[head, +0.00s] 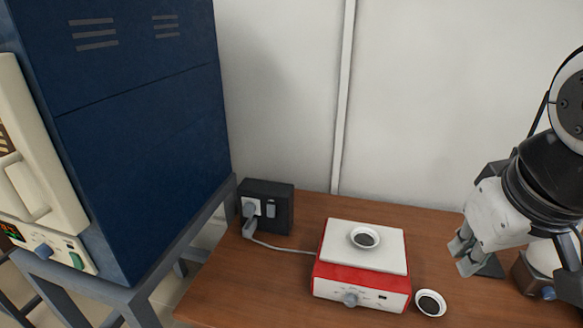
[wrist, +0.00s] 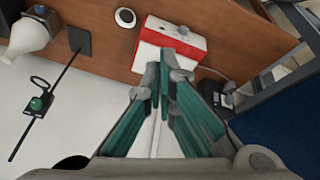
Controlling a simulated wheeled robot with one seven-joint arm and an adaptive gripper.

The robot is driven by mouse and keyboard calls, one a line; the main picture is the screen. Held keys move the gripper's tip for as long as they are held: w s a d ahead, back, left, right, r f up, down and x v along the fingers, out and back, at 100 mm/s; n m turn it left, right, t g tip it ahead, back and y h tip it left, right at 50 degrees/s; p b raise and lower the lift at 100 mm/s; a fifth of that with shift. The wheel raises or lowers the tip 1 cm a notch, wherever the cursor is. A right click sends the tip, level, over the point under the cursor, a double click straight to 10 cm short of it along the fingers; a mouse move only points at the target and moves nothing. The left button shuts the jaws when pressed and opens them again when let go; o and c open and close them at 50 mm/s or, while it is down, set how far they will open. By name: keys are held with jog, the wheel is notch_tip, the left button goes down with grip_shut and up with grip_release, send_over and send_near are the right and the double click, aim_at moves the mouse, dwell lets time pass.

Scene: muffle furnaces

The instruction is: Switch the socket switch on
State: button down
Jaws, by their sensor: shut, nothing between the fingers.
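The socket box (head: 266,204) is a dark box at the back left of the wooden table, against the wall. A white plug sits in its left part, and a light rocker switch (head: 270,208) is on its right part. The switch position is too small to tell. My gripper (head: 464,254) is shut and empty at the right in the head view, well apart from the socket box. Its fingertips (wrist: 166,65) also show in the wrist view.
A red and white hotplate (head: 361,284) with a small dish (head: 365,237) on top stands between socket and gripper. Another dish (head: 431,302) lies on the table (head: 215,290). A stand and a flask are at right. A blue furnace (head: 140,130) rises at left.

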aim_at(271, 216)
jog(key=w+a+f+n+t+h+b, duration=0.1)
jog(key=w+a+f+n+h+b, duration=0.15)
jog(key=w+f+n, duration=0.5)
jog(key=w+a+f+n+h+b, duration=0.25)
jog(key=w+a+f, duration=0.2)
jog(key=w, duration=0.65)
jog(key=w+a+f+n+t+h+b, duration=0.1)
jog(key=w+a+f+n+h+b, duration=0.15)
jog(key=w+f+n, duration=0.4)
jog(key=w+a+f+n+t+y+b, duration=0.1)
jog(key=w+a+f+n+t, duration=0.2)
jog(key=a+f+n, duration=0.2)
jog(key=w+a+f+n+t+y+b, duration=0.1)
jog(key=a+f+n, duration=0.4)
jog(key=a, duration=0.7)
jog(key=w+a+f+n+t+y+b, duration=0.2)
jog(key=w+a+f+n+t+y, duration=0.1)
jog(key=a+f, duration=0.5)
jog(key=shift+w+a+f+n+t, duration=0.2)
jog(key=shift+w+a+n+t, duration=0.6)
jog(key=shift+n+t, duration=0.4)
jog(key=shift+w+d, duration=0.1)
jog(key=shift+w, duration=0.05)
jog(key=x, duration=1.4)
